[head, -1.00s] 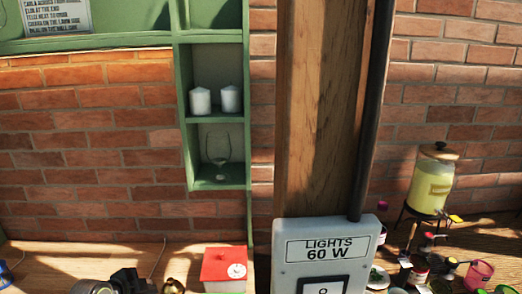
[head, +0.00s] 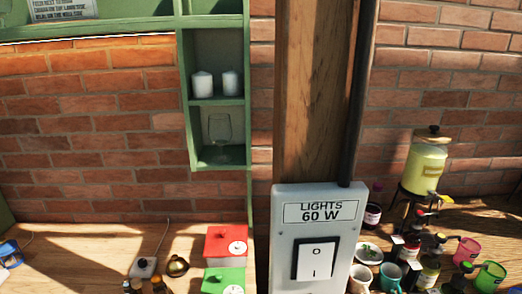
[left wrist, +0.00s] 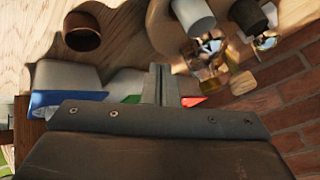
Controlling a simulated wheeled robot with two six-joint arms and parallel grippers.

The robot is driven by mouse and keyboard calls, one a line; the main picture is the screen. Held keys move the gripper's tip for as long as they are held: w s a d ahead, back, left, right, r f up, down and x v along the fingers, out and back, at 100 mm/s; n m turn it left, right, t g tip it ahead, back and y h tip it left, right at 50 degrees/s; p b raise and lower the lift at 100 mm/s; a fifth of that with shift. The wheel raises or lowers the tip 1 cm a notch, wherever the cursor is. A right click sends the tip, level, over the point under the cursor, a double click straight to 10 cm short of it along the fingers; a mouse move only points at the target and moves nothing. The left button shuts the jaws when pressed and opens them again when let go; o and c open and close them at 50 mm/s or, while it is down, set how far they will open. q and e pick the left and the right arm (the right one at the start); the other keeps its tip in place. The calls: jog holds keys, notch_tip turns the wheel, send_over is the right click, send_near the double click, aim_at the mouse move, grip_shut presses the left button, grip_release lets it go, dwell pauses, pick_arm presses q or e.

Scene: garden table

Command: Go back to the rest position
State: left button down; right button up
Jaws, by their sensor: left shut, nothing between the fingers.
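My left gripper (left wrist: 161,84) shows in the left wrist view, with its two fingers together and nothing between them. A blue patch, a green patch and a red patch show just beyond its grey mount, partly hidden by it. Neither of my grippers can be made out in the head view. My right gripper is not in view.
A light switch box (head: 318,235) is on the wooden post. A red box (head: 226,241) and a green box (head: 223,281) stand left of it. Cups, bottles and a yellow drink dispenser (head: 427,168) crowd the right. A brown round container (left wrist: 82,31) shows in the wrist view.

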pick_arm(q)
jog(key=s+a+n+g+y, duration=0.1)
jog(key=s+n+g+y, duration=0.3)
jog(key=s+n, duration=1.55)
jog(key=s+a+f+m+b, duration=0.1)
jog(key=s+f+m, duration=0.2)
jog(key=f, duration=0.6)
jog(key=s+f+m+b, duration=0.1)
jog(key=s+f+m, duration=0.15)
jog(key=f, duration=0.65)
jog(key=s+a+f+m+b, duration=0.1)
jog(key=s+f+m, duration=0.15)
jog(key=f, duration=0.65)
jog(key=s+f+g+b, duration=0.1)
jog(key=s+f, duration=0.6)
jog(key=f, duration=0.3)
jog(key=s+d+f+g+b, duration=0.1)
jog(key=s+f+b, duration=0.1)
jog(key=s+f, duration=0.6)
notch_tip(320, 180, down, 2)
jog(key=shift+d+f+h, duration=0.2)
jog(key=shift+d+h, duration=0.1)
jog(key=shift+h, duration=0.1)
jog(key=shift+m, duration=0.25)
